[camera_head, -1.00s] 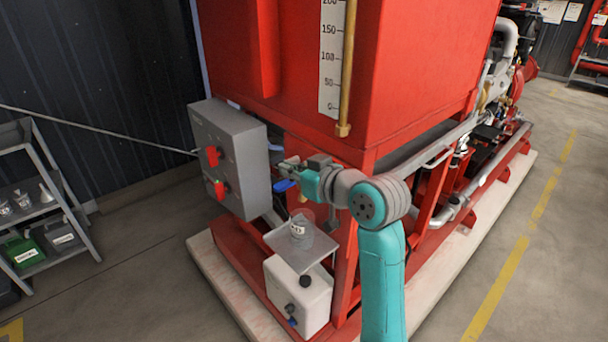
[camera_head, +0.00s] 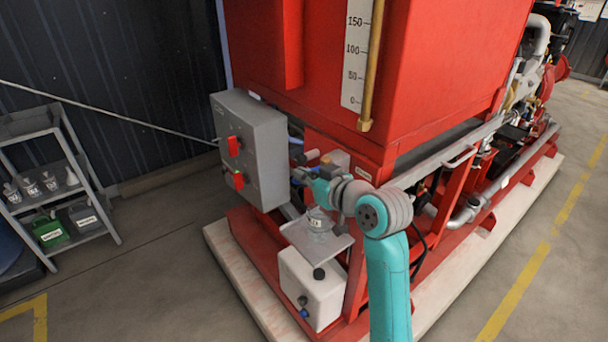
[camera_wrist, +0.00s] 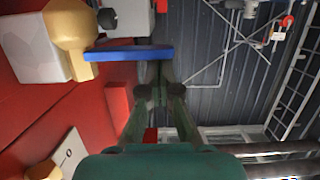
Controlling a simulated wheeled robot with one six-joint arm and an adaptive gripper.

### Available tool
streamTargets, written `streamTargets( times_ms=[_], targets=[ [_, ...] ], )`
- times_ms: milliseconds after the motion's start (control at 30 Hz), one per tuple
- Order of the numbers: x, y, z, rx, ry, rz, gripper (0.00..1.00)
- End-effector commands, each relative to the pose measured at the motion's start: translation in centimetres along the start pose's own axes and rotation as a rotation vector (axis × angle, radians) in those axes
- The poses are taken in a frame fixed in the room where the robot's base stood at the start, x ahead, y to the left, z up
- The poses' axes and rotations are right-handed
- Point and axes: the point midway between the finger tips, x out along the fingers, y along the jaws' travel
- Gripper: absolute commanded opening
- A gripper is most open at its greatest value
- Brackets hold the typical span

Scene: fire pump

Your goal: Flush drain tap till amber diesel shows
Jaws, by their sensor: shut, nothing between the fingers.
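The drain tap shows in the wrist view as a brass body (camera_wrist: 72,28) with a flat blue lever (camera_wrist: 130,54). My gripper (camera_wrist: 160,78) is shut and empty, its fingertips close to the lever's free end; I cannot tell if they touch it. In the head view my gripper (camera_head: 299,174) is under the red tank (camera_head: 440,80), beside the grey control box (camera_head: 262,150), and the lever is not clearly seen there. A clear jar (camera_head: 320,222) with a label stands on a small grey tray (camera_head: 338,243) below. The liquid's colour is too small to tell.
A white container (camera_head: 313,290) with a black cap sits under the tray. A grey shelf (camera_head: 92,165) with bottles and cans stands at left. Floor is clear between shelf and skid.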

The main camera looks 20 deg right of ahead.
Motion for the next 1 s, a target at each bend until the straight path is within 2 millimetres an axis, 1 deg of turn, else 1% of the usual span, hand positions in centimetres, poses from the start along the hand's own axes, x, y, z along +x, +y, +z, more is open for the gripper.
streamTargets(
  times_ms=[467,900,1000],
  targets=[
    [0.2,-0.3,0.8,-0.102,-0.002,0.025,0.0],
    [0.6,-0.6,2.6,-0.365,-0.001,0.09,0.0],
    [0.7,-0.5,2.9,-0.383,-0.002,0.095,0.0]
  ],
)
